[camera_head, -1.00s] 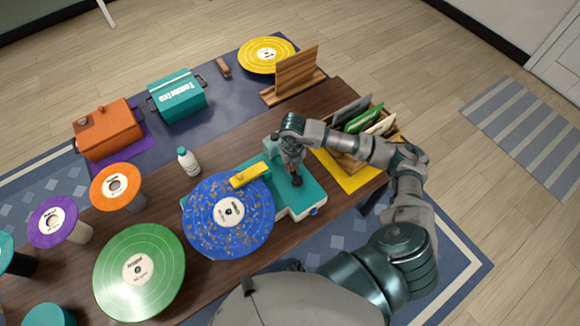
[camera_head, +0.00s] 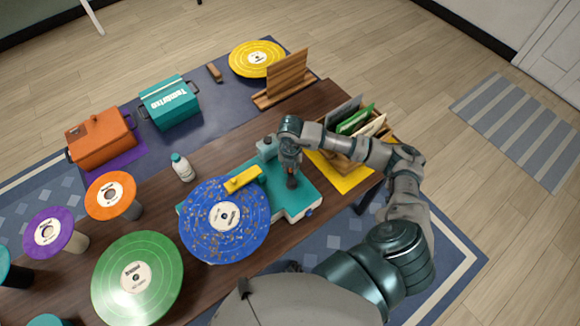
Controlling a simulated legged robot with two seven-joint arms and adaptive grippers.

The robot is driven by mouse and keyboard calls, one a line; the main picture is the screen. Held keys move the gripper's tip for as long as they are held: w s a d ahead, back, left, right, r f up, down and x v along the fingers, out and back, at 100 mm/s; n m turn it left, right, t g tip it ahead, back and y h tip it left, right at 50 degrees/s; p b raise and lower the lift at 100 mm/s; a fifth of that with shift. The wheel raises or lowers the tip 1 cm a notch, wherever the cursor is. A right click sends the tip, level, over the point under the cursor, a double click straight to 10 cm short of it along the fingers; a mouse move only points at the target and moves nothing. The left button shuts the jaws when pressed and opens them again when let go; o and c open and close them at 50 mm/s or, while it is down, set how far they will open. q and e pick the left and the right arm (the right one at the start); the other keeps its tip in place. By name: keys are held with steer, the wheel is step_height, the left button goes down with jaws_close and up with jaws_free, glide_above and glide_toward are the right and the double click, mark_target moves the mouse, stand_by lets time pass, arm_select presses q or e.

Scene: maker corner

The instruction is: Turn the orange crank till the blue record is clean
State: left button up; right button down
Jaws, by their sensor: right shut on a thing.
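The blue record (camera_head: 214,243) lies flat on the teal cleaning machine (camera_head: 305,193), with many tan specks of dirt spread over its face. A yellow arm (camera_head: 243,179) reaches across the record's upper edge. My right gripper (camera_head: 291,181) points down over the machine, just right of the record. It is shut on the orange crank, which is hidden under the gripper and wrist. My left gripper is out of view.
A white bottle (camera_head: 182,167) stands behind the record at the left. A green record (camera_head: 152,301) lies at front left, with orange (camera_head: 101,209) and purple (camera_head: 67,227) ones on stands. A record crate (camera_head: 336,160) sits beyond my right forearm.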

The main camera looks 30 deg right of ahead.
steer(key=c, duration=1.1)
jaws_free()
steer(key=shift+w+d, duration=0.1)
steer(key=shift+o, duration=0.2)
step_height(320, 180, up, 12)
